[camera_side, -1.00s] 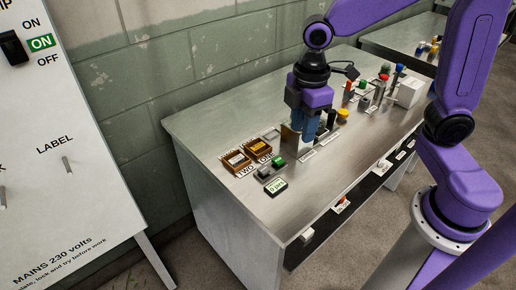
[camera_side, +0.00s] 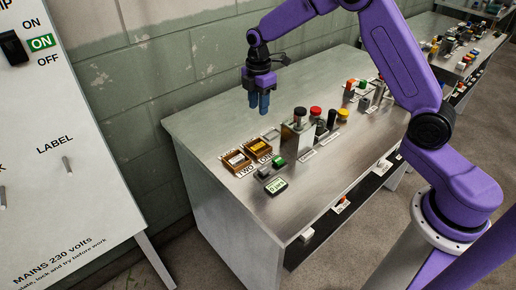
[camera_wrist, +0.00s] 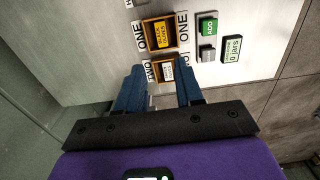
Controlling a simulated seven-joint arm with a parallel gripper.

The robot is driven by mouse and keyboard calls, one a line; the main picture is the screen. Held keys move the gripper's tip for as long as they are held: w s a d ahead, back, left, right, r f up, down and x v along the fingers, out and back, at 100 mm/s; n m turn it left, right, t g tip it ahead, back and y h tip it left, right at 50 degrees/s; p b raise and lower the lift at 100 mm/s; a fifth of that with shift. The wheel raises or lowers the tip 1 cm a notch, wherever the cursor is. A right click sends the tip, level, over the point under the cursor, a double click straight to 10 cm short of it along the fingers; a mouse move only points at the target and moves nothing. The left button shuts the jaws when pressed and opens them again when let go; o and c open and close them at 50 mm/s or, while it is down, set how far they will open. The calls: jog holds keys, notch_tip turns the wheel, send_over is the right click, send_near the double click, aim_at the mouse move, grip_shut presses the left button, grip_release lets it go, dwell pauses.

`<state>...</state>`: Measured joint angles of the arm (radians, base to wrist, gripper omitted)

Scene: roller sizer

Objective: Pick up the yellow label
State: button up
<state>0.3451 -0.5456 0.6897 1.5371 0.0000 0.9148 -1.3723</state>
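The yellow label (camera_side: 260,147) lies in a small brown tray marked ONE on the metal bench. It also shows in the wrist view (camera_wrist: 161,33), top centre, with dark print that is too small to read surely. My gripper (camera_side: 258,112) is above the bench, behind the trays in the side view, with its blue fingers pointing down. In the wrist view my gripper (camera_wrist: 158,72) has its fingers apart with nothing held between them. The yellow label lies beyond the fingertips, apart from them.
A second brown tray (camera_wrist: 154,75) marked TWO holds a white label (camera_wrist: 168,70). A green ADD button (camera_wrist: 208,27), a grey button (camera_wrist: 207,54) and a jar counter (camera_wrist: 232,48) stand beside them. Several coloured knobs, including a red one (camera_side: 315,111), stand farther right.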

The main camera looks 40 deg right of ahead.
aim_at(259, 145)
notch_tip(259, 145, down, 15)
jog(key=shift+s+f, duration=0.1)
jog(key=shift+f, duration=0.1)
dwell(0.5)
jog(key=shift+c, duration=0.3)
grip_shut()
